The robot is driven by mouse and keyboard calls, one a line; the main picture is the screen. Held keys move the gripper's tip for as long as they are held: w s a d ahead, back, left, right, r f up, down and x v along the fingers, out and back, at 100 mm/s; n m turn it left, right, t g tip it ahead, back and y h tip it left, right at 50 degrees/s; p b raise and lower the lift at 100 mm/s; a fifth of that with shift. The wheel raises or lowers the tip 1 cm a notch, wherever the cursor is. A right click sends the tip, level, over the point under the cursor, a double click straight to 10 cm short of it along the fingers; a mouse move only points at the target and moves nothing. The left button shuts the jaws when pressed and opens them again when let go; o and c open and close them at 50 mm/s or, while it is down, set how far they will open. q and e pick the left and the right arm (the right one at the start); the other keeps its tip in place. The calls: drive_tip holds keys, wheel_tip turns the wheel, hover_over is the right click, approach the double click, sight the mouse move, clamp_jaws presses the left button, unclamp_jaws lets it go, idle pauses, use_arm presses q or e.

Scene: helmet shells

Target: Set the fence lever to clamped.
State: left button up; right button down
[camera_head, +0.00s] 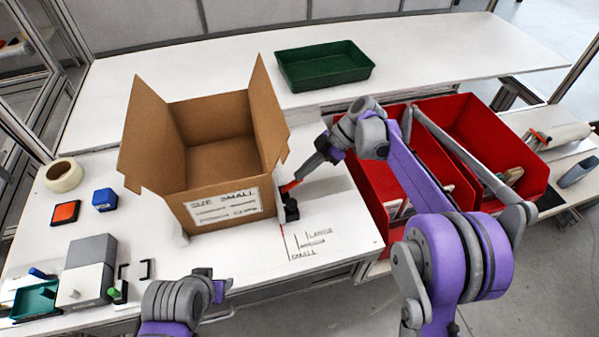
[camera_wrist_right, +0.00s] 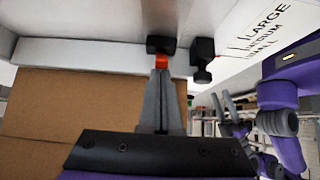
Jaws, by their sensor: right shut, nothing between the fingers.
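The fence lever (camera_head: 289,187) is a short red handle by the right side of the open cardboard box, above a small black block (camera_head: 291,210). In the right wrist view its red part (camera_wrist_right: 161,61) shows at my fingertips, below a black piece. My right gripper (camera_head: 299,179) is shut and empty, its tips at the lever; they look to be touching it, but I cannot be sure. The same fingers show in the right wrist view (camera_wrist_right: 161,74). My left arm is at the bottom of the head view; its fingertips are not clear.
The cardboard box (camera_head: 222,214) labelled SIZE SMALL stands close left of the lever. Size marks LARGE, MEDIUM and SMALL (camera_head: 308,240) are on the table front. Red bins (camera_head: 354,180) stand right, under my right arm. A green tray (camera_head: 323,68) lies behind.

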use_arm(q)
drive_tip(key=shift+f, duration=0.2)
use_arm(e)
drive_tip(key=shift+w+d+f, duration=0.2)
drive_tip(key=shift+d+f, duration=0.5)
drive_tip(key=shift+f, duration=0.2)
drive_tip(key=shift+d, duration=0.1)
use_arm(q)
drive_tip(key=shift+r, duration=0.1)
use_arm(e)
drive_tip(key=shift+w+d, duration=0.2)
drive_tip(key=shift+d, duration=0.45)
drive_tip(key=shift+d, duration=0.1)
